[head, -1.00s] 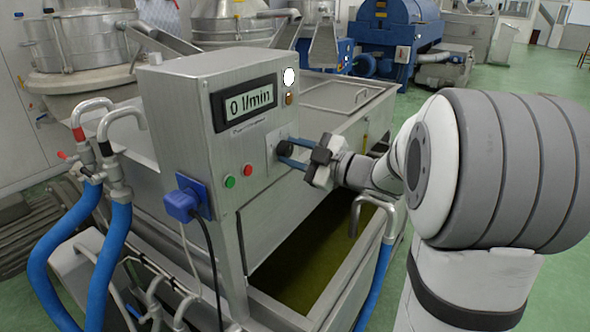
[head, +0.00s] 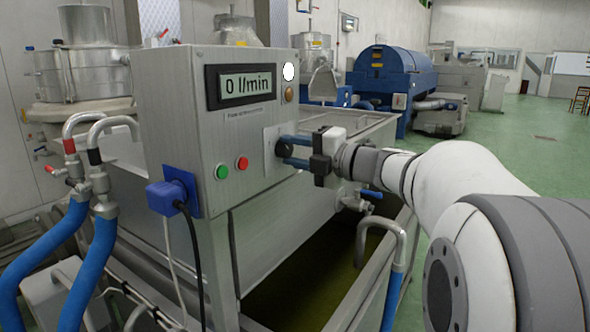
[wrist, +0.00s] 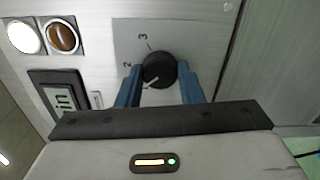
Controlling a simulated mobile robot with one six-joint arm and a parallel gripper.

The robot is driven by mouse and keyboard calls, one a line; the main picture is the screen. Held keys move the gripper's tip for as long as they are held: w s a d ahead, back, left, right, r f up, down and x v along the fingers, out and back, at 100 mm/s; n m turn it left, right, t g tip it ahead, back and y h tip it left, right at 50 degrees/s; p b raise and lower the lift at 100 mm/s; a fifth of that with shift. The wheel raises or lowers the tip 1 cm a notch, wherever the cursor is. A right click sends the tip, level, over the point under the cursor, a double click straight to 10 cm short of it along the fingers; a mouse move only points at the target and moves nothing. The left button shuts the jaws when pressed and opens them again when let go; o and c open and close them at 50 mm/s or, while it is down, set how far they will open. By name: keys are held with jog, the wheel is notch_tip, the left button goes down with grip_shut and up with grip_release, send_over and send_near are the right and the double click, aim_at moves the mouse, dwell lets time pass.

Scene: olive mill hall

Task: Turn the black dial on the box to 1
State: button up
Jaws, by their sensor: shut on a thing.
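The grey metal box (head: 220,120) stands at centre left in the head view, its display (head: 247,85) reading "0 l/min". The black dial (wrist: 158,70) is on a pale plate, with "2" and "3" readable beside it in the wrist view. Its white pointer line points to the lower left, below the "2"; the mark there is partly hidden by a finger. My gripper (head: 292,152) is shut on the dial, one blue finger on each side. In the head view the dial (head: 283,149) is partly covered by the fingers.
A green button (head: 222,172) and a red button (head: 242,163) sit left of the dial. Below my arm are an open tank and a bent metal pipe (head: 382,226). A white lamp (head: 288,72) is lit above.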

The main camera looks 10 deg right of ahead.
jog(key=shift+f+n+b, duration=0.1)
jog(key=shift+n+b, duration=1.7)
jog(key=shift+n, duration=0.1)
jog(key=o, duration=1)
jog(key=v, duration=0.8)
jog(key=shift+p, duration=0.45)
